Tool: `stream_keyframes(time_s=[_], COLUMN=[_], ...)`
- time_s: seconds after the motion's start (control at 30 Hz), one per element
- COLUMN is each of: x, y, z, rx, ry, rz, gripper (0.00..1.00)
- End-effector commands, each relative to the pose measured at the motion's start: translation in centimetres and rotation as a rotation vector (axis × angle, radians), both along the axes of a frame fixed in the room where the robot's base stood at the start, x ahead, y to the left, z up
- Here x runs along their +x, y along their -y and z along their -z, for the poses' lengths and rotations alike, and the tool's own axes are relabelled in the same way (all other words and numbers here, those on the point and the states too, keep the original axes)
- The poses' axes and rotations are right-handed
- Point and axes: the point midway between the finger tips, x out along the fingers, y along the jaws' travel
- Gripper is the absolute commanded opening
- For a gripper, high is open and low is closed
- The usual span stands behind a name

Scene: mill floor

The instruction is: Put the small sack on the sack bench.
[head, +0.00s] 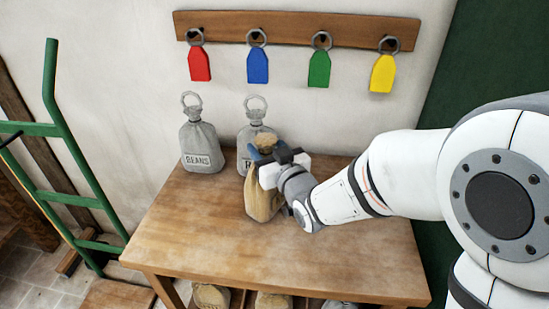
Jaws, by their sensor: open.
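The small sack (262,204) is tan and stands upright on the wooden sack bench (200,241), in front of a grey sack. My gripper (266,155) is at the top of the small sack, reaching in from the right. Its jaws are open around or beside the sack's neck; the gripper's body hides part of the neck, so I cannot tell whether they touch it. The sack's base appears to rest on the bench top.
A grey sack marked BEANS (201,147) and a second grey sack (256,118), its label partly hidden, stand at the bench's back. Coloured tags hang from a wall rack (290,32). A green hand truck (75,160) stands left. The bench's front is clear; sacks sit beneath.

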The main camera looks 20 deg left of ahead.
Motion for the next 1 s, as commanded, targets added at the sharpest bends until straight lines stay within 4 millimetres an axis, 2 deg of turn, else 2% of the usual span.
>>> stream_keyframes(time_s=[0.17, 0.4, 0.47, 1.0], x=[-1.9, -5.6, -5.7, -7.2], y=[2.5, 7.3, 7.5, 9.4], z=[-0.1, -0.1, 0.6, 0.2], rx=[0.0, 0.0, 0.003, 0.002], ry=[0.0, 0.001, 0.004, 0.001], rz=[0.001, 0.001, -0.001, -0.001], gripper=[0.5, 0.5, 0.5, 0.5])
